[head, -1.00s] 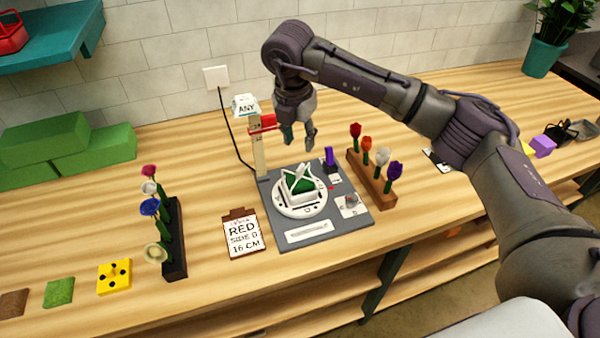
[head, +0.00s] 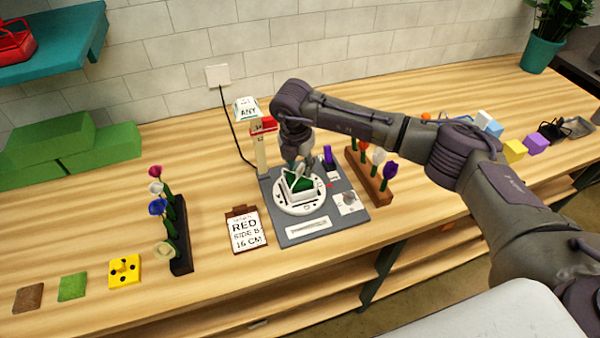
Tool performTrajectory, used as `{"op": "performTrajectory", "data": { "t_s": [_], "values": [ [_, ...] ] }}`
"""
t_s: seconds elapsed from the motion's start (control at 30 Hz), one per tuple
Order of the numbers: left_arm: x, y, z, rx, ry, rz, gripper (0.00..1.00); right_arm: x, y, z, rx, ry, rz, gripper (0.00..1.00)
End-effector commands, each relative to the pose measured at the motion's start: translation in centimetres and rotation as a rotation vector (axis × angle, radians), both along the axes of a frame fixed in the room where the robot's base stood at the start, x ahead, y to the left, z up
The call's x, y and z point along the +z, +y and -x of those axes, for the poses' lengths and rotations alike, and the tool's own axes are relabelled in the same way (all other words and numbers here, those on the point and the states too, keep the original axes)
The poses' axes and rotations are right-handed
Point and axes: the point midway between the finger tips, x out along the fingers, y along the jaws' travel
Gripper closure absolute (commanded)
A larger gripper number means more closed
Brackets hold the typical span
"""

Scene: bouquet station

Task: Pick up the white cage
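The white cage (head: 303,196) stands on a round white plate (head: 284,205) on a grey station board (head: 280,235). A green block (head: 298,184) shows inside it. My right gripper (head: 297,167) points down from above, at the cage's far upper edge in the picture. Its fingers look apart, with nothing seen between them. Whether they touch the cage cannot be told from this view. My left gripper is not in view.
A post with a red piece (head: 264,126) stands just left of my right gripper. A purple marker-like piece (head: 328,157) and a wooden rack (head: 371,182) of flowers are to the right. A clipboard (head: 245,232) and a dark flower rack (head: 182,262) are left.

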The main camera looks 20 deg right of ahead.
Motion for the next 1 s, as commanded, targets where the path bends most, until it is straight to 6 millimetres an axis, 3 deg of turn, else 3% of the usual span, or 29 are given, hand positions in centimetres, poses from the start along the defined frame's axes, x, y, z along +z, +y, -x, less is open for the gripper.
{"op": "performTrajectory", "data": {
  "t_s": [0.03,0.27,0.73,1.0],
  "values": [
    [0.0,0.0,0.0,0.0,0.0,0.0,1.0,0.0,0.0,0.0,0.0,0.0,0.0,0.64],
    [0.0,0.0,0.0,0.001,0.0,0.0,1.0,0.0,0.0,0.0,0.0,0.0,0.0,1.0],
    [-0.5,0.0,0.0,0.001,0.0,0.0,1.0,0.6,0.0,-0.1,0.0,-0.001,0.0,1.0],
    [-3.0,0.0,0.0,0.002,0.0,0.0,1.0,4.1,-0.6,0.1,-0.002,-0.004,0.0,1.0]
  ]
}}
